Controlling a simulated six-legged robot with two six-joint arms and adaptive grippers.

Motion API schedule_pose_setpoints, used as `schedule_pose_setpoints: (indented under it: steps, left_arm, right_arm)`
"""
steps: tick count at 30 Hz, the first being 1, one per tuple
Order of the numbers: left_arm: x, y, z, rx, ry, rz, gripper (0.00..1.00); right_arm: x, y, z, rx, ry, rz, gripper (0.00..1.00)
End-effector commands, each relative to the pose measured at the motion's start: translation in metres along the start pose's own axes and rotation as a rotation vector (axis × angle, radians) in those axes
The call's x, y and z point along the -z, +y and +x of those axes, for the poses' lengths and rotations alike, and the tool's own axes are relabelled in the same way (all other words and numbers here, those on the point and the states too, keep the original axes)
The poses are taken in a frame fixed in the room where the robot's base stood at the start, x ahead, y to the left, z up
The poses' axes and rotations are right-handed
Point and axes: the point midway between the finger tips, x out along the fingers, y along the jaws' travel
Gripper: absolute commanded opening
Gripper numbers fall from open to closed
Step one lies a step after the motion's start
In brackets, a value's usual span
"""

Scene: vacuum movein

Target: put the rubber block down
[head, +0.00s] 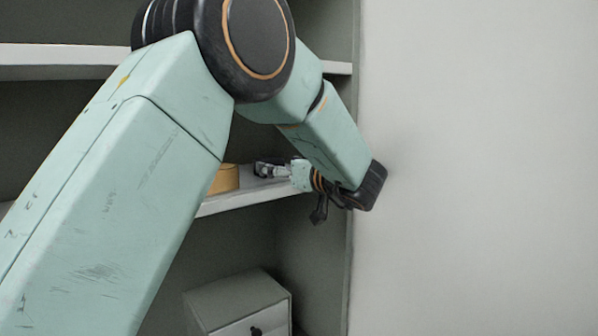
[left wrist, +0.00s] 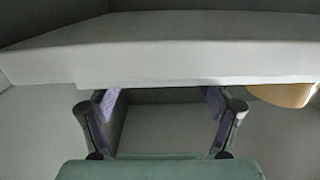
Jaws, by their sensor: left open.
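I cannot make out a rubber block in either view. My left gripper (head: 268,168) is at the right part of the middle shelf (head: 255,193), close to its surface, partly hidden by my forearm in the head view. In the left wrist view the left gripper (left wrist: 160,108) has its two purple-padded fingers wide apart, with no held object visible between them. The pale shelf edge (left wrist: 170,62) crosses in front of the fingers. My right gripper is in neither view.
A round tan object (head: 225,179) stands on the shelf left of the gripper; it also shows in the left wrist view (left wrist: 284,94). A grey drawer box (head: 238,303) stands below. A plain wall (head: 480,170) fills the right side.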

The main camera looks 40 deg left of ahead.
Motion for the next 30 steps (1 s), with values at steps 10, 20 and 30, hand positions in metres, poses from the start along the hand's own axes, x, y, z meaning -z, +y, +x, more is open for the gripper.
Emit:
schedule_pose_setpoints:
  steps: [10,20,30]
  left_arm:
    - [-0.001,0.0,-0.067,-0.002,0.005,0.0,0.79]
    - [0.0,0.0,-0.092,0.0,0.001,-0.001,0.79]
    - [0.0,0.0,-0.092,0.001,0.0,-0.001,0.79]
  right_arm:
    - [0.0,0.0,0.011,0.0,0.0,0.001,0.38]
    - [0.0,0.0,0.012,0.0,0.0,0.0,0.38]
    - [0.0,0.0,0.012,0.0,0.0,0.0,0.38]
